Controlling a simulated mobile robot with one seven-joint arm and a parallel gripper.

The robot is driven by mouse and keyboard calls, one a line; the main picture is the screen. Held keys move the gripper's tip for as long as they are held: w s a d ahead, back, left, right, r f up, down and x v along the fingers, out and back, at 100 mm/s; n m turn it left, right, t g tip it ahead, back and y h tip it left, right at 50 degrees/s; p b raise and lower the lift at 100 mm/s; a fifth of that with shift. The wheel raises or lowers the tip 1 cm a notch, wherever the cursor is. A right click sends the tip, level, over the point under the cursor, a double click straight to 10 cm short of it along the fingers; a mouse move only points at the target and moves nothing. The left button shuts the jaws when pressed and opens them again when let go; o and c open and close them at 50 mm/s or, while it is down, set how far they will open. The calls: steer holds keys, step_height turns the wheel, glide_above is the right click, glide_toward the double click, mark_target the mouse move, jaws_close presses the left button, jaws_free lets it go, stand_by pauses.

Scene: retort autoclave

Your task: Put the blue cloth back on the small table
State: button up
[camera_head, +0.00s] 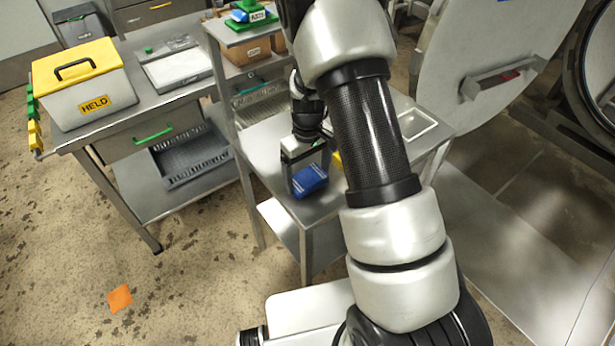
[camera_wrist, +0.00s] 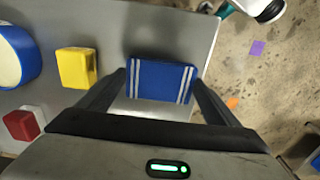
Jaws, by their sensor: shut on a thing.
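The blue cloth (camera_head: 309,181) is a small folded pad with white stripes, seen more clearly in the wrist view (camera_wrist: 161,79). My gripper (camera_head: 306,172) points down over the near part of the small steel table (camera_head: 262,150). Its two fingers stand at the left and right ends of the cloth in the wrist view, and it is shut on the cloth. The tabletop (camera_wrist: 125,30) lies beneath the cloth, close to the table's edge. I cannot tell whether the cloth touches the tabletop.
A yellow block (camera_wrist: 77,67), a red and white block (camera_wrist: 22,123) and a blue round item (camera_wrist: 14,55) are left of the cloth. A shallow tray (camera_head: 415,124) sits at the table's right. A shelf rack (camera_head: 240,38) stands behind; a round door (camera_head: 490,45) is at right.

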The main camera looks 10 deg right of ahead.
steer(key=shift+f, duration=0.6)
